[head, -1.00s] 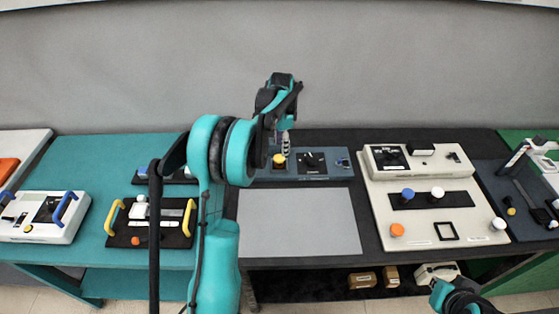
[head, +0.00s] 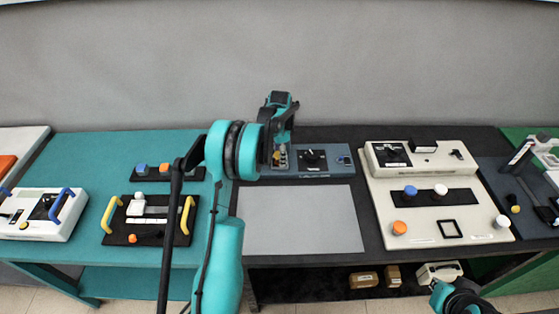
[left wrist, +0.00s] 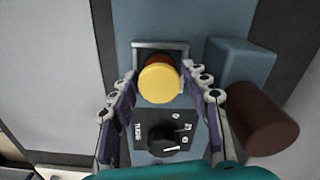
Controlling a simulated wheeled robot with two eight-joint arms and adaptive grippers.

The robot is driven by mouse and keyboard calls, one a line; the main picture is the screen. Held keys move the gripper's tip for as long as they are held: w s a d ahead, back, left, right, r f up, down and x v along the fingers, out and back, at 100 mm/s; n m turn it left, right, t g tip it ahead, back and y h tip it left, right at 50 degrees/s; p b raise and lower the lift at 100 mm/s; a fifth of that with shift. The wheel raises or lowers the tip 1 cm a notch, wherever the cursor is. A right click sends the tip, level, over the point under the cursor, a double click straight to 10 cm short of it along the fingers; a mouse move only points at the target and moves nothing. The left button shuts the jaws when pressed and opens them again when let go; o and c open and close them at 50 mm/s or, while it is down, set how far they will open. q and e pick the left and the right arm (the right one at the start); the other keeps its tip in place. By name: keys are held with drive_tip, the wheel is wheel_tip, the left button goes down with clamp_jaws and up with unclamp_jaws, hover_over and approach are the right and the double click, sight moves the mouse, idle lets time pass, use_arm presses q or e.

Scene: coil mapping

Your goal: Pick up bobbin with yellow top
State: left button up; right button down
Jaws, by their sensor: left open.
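The bobbin with the yellow top (left wrist: 159,84) stands in a grey square holder (left wrist: 160,47) on the blue-grey panel in the left wrist view. Its lower part is dark orange-brown. My left gripper (left wrist: 162,92) is open, with one finger on each side of the bobbin and visible gaps between. In the head view my left gripper (head: 280,158) reaches down over the left end of the panel (head: 335,176) and largely hides the bobbin. My right gripper is not seen; only part of my right arm shows at the bottom right.
A black plate with a knob (left wrist: 165,138) lies beside the bobbin. A blue block (left wrist: 230,62) and a brown cylinder (left wrist: 262,118) are at the right in the left wrist view. A grey mat (head: 302,220) is bare. A beige panel (head: 425,232) with knobs stands right.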

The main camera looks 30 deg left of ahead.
use_arm(q)
clamp_jaws()
drive_tip(key=shift+r, duration=0.1)
